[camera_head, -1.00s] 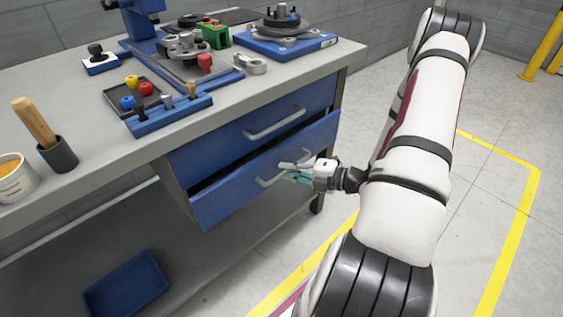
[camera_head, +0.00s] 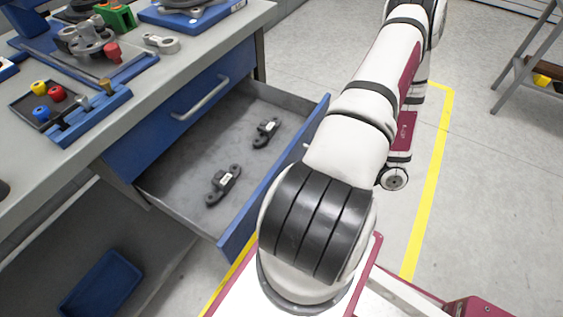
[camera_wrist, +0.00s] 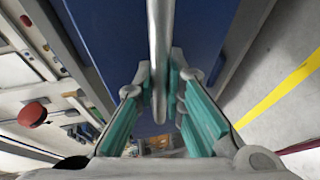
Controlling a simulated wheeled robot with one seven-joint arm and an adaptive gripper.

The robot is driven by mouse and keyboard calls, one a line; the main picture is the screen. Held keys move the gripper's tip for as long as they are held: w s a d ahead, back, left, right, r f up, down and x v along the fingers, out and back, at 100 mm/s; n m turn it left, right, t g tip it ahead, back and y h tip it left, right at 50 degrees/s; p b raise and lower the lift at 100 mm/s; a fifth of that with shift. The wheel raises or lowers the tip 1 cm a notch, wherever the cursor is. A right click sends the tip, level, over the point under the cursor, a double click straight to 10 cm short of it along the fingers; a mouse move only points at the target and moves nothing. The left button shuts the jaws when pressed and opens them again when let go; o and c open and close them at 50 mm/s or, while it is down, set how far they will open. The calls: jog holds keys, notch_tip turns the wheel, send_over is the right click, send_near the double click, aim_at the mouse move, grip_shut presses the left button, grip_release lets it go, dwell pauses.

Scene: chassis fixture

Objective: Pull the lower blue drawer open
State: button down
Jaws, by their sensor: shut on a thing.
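The lower blue drawer (camera_head: 239,232) stands far out from the workbench in the head view, its grey inside in sight. Two dark grey clamp-like parts lie in it, one nearer the front left (camera_head: 224,184) and one farther back (camera_head: 266,132). In the wrist view the drawer's blue front (camera_wrist: 215,30) fills the top middle. The drawer's metal handle (camera_wrist: 159,40) runs between the teal fingers of my gripper (camera_wrist: 160,105), which is shut on it. In the head view my arm hides the gripper and the handle.
The upper blue drawer (camera_head: 165,130) is closed. The workbench top (camera_head: 150,110) holds a small tray of coloured knobs (camera_head: 50,95) and metal fixtures. A blue bin (camera_head: 102,284) sits on the lower shelf.

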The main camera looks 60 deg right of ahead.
jog(key=shift+s, duration=1.15)
jog(key=c, duration=1.9)
grip_release()
jog(key=shift+d, duration=0.1)
jog(key=shift+s, duration=0.1)
jog(key=v, duration=1.1)
jog(key=shift+s+d, duration=0.2)
jog(key=shift+s, duration=0.15)
